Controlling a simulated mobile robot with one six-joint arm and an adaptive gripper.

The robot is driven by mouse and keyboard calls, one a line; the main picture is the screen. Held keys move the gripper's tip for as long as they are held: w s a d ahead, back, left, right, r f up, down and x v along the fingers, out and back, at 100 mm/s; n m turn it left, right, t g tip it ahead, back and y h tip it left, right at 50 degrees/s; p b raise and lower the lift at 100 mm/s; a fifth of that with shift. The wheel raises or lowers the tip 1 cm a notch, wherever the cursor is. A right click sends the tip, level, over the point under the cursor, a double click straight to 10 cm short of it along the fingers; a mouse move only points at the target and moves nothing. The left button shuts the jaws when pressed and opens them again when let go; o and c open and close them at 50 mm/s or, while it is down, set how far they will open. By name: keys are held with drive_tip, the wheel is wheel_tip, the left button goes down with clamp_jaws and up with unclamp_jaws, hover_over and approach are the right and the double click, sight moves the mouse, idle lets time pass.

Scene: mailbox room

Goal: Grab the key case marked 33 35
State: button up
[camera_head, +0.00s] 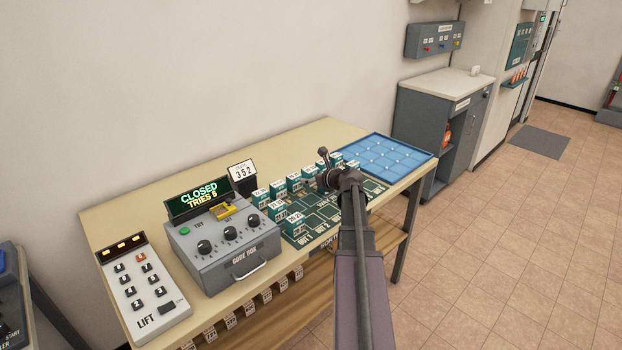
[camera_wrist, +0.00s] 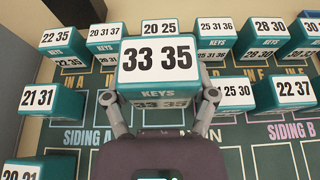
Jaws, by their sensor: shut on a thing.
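The key case marked 33 35 (camera_wrist: 158,65) is a teal box with a white label. In the wrist view it sits at the centre, between the two fingers of my gripper (camera_wrist: 160,100). The fingers are shut on its left and right sides. It looks larger than the cases around it, and its lower front is partly dim behind my gripper. In the head view my gripper (camera_head: 325,178) is over the right part of the green board, and my arm hides the case there.
Other key cases stand close around on the green sorting board (camera_head: 325,212), such as 20 25 (camera_wrist: 160,27), 21 31 (camera_wrist: 40,98) and 25 30 (camera_wrist: 234,92). A blue tray (camera_head: 427,154) lies at right; the code box (camera_head: 222,247) stands left.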

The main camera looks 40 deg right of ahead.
sight(311, 169)
drive_tip(key=shift+r+p, duration=1.2)
drive_tip(key=shift+r, duration=0.4)
